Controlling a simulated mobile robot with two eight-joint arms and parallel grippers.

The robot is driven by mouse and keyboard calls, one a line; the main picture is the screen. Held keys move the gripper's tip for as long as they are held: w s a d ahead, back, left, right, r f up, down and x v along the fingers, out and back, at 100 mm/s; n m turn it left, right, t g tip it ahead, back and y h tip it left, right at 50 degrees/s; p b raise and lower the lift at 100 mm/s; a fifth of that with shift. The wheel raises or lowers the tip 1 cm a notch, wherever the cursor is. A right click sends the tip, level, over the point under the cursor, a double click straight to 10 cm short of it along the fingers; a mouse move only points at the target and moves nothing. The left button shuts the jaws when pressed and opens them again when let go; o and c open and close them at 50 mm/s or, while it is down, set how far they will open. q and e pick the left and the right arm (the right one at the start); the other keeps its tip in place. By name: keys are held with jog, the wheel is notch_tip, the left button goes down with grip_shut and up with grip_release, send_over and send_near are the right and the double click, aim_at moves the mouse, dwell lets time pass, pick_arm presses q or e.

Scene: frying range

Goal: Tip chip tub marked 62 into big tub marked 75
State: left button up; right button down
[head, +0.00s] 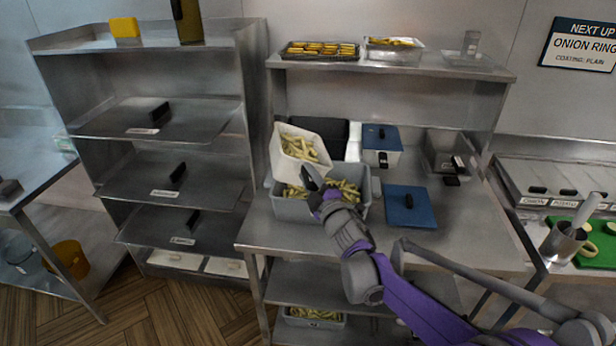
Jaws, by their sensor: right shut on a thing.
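The white chip tub (287,157) is held tilted at the left of the steel worktop, with pale chips showing inside it. Its marking is not legible. My right gripper (315,184) is shut on it at its lower right side. Directly below is a big grey tub (292,208) with chips in it, standing on the worktop. The tilted tub and the gripper hide part of its opening, and I cannot read its number. My left gripper is not in view.
A blue lid (410,206) lies on the worktop right of the big tub. Behind it stand a blue-lidded container (382,150) and a steel pan (437,150). An upper shelf (390,62) holds trays of food. Another tub of chips (315,319) sits on the lower shelf.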

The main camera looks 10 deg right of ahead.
jog(key=shift+w+d+r+m+t, duration=0.1)
jog(key=shift+r+m+t, duration=0.1)
jog(key=shift+m, duration=0.35)
jog(key=shift+w+d+r+m+t, duration=0.1)
jog(key=shift+m+t, duration=0.1)
jog(key=shift+m, duration=0.35)
jog(key=shift+d+m+h, duration=0.25)
jog(key=shift+m+h, duration=0.15)
jog(key=shift+m, duration=0.6)
jog(key=shift+d+f+m+t, duration=0.1)
jog(key=shift+d+m+t, duration=0.3)
jog(key=shift+m, duration=0.8)
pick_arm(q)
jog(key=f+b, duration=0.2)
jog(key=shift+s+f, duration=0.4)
pick_arm(e)
jog(key=d+f+m+h, duration=0.1)
jog(key=m, duration=0.2)
jog(key=d+m+h, duration=0.1)
jog(key=d+m, duration=0.1)
jog(key=m, duration=0.2)
jog(key=d+f+m+t+h, duration=0.1)
jog(key=m+h, duration=0.1)
jog(key=m, duration=0.1)
jog(key=shift+d+f+m, duration=0.3)
jog(key=shift+d+f, duration=0.05)
jog(key=shift+d, duration=0.05)
